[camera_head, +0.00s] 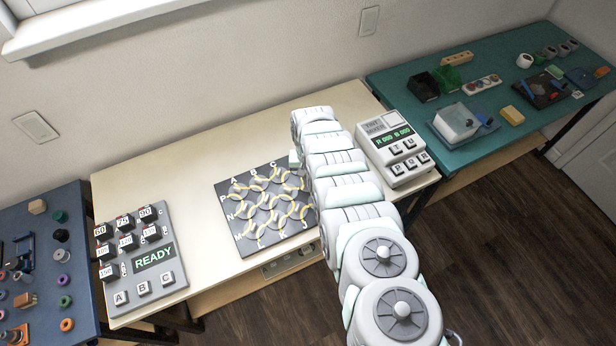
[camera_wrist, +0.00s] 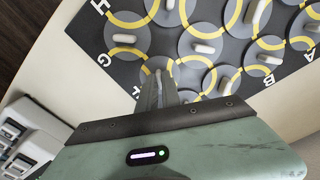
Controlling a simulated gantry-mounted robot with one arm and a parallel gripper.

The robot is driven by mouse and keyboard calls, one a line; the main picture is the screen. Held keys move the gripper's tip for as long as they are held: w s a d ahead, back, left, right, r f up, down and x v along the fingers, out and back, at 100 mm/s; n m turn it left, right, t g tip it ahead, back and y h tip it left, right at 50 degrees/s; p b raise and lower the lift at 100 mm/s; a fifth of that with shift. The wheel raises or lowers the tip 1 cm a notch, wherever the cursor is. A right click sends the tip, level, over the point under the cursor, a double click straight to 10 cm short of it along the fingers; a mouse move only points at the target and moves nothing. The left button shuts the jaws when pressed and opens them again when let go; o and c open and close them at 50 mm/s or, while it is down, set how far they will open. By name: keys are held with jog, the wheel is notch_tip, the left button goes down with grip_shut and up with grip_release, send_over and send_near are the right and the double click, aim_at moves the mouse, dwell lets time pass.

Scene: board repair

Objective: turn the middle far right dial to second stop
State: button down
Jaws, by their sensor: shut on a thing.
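The dark dial board (camera_head: 238,236) lies on the cream table, with round grey dials, white handles and yellow curved tracks. My gripper (camera_wrist: 158,82) is at the board's edge in the wrist view, its fingers shut on the handle of a dial (camera_wrist: 155,64) near a corner letter. The fingers largely hide that handle. Other dials show beside it, one with its handle level (camera_wrist: 125,38) and one to the right (camera_wrist: 204,48). In the head view my arm covers the board's right side and the fingertips are hidden.
A grey panel (camera_head: 170,266) reading READY, with cubes and buttons, lies at the left. A teal table (camera_head: 480,140) and a blue table (camera_head: 75,215) hold small parts. Bare cream table lies between panel and board.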

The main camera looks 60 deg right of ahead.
jog(key=n, duration=1.4)
jog(key=shift+p, duration=0.3)
dwell(0.4)
jog(key=c, duration=1.5)
grip_release()
jog(key=shift+c, duration=0.2)
notch_tip(320, 180, up, 6)
jog(key=p, duration=0.4)
jog(key=shift+w+r+p, duration=0.1)
jog(key=shift+r+p, duration=0.1)
jog(key=shift+p, duration=0.2)
jog(key=shift+r, duration=2.2)
